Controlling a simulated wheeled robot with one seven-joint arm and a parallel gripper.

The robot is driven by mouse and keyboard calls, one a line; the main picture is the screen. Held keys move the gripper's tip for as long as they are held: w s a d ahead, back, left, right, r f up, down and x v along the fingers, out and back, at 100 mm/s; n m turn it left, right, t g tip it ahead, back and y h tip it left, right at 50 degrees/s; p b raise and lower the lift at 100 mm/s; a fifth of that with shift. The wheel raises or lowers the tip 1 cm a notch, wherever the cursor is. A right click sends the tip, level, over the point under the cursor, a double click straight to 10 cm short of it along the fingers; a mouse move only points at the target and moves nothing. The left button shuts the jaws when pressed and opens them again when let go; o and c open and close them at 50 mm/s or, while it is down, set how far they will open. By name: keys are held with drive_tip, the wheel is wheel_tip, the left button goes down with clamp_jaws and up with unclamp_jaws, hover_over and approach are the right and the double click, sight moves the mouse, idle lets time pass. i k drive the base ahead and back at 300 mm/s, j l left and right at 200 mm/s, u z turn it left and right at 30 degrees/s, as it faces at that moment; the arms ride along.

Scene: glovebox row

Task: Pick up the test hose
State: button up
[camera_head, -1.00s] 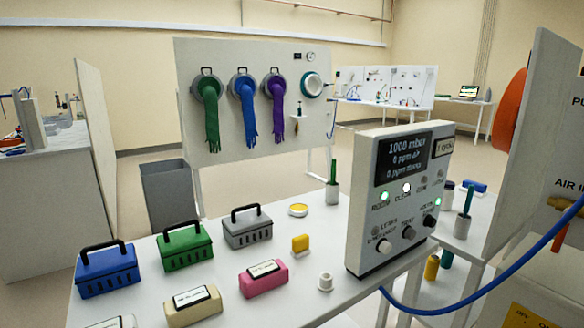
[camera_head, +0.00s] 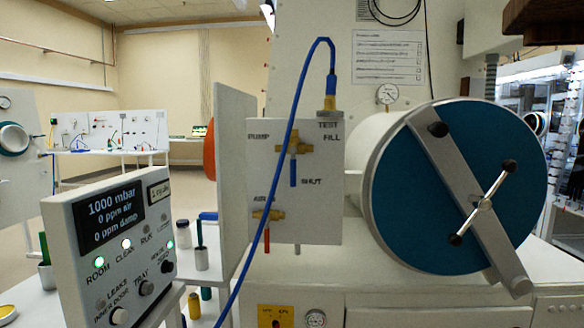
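The test hose, a thin blue hose (camera_head: 278,175), shows in the head view in front of the grey valve panel (camera_head: 318,215). Its upper end bends over and comes down to a blue and brass fitting (camera_head: 329,100) at the label TEST. From there the hose arches left and runs down across the panel, past the brass valves (camera_head: 293,147), and leaves the picture at the bottom left of centre. Its other end is out of view. My gripper is not in view.
The large round teal door (camera_head: 410,205) with a grey bar and cross handle (camera_head: 483,204) stands right of the panel. The control box (camera_head: 105,250) reads 1000 mbar at lower left. A pale upright board (camera_head: 234,170) stands left of the panel. A gauge (camera_head: 387,94) sits above.

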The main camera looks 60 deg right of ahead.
sight(331, 79)
drive_tip(key=z, duration=1.25)
